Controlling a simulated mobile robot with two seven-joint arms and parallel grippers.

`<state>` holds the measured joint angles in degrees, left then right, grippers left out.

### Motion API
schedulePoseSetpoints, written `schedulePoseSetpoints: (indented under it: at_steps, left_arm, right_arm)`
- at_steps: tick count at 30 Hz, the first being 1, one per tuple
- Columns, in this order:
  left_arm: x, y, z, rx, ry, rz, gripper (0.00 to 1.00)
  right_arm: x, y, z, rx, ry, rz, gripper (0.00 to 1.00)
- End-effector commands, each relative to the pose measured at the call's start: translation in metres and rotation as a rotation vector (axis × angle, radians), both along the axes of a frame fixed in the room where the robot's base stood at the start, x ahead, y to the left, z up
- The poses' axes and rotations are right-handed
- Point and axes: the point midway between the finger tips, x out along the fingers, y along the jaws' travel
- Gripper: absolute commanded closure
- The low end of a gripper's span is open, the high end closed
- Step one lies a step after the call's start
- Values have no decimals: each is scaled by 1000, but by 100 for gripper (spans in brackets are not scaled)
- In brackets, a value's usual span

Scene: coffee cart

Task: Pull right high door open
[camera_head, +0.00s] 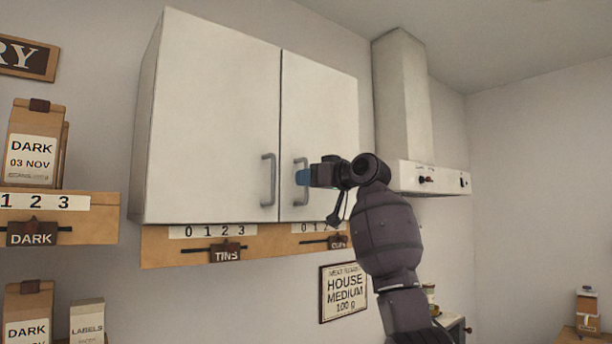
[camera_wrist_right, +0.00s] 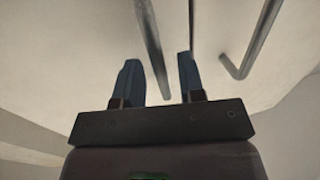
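The right high door (camera_head: 325,100) is a white panel of the wall cupboard and appears closed, flush with the left door (camera_head: 215,110). Its grey vertical bar handle (camera_head: 305,195) is near its left edge. My right gripper (camera_head: 303,177) is at this handle, coming from the right. In the right wrist view, the blue fingers of the right gripper (camera_wrist_right: 157,60) stand apart, with a handle bar (camera_wrist_right: 152,45) running between them. There are visible gaps beside the bar. A second handle (camera_wrist_right: 253,50) is to the right there. My left gripper is not in view.
The left door's handle (camera_head: 268,180) is close to the right door's handle. A wooden rail (camera_head: 165,248) with tags runs beneath the cupboard. A range hood (camera_head: 402,90) stands to the right. Shelves with coffee bags (camera_head: 32,145) are at the left. Open air lies before the cupboard.

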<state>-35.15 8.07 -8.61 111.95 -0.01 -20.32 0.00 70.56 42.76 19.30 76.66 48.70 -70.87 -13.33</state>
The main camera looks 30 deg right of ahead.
Motion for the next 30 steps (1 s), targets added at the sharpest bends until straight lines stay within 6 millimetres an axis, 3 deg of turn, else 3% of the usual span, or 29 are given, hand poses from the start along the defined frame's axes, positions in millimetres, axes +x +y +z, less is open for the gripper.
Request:
schedulePoseSetpoints:
  at_steps: [13, 14, 21, 30]
  left_arm:
    - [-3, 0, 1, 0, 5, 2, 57]
    - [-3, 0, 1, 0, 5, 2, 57]
    - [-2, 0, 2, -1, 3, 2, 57]
    - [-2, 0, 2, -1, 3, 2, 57]
  right_arm:
    - [11, 3, -1, 0, 1, 0, 64]
    - [10, 3, -1, 0, 1, 0, 65]
    - [10, 3, -1, 0, 1, 0, 100]
    - [10, 3, -1, 0, 1, 1, 100]
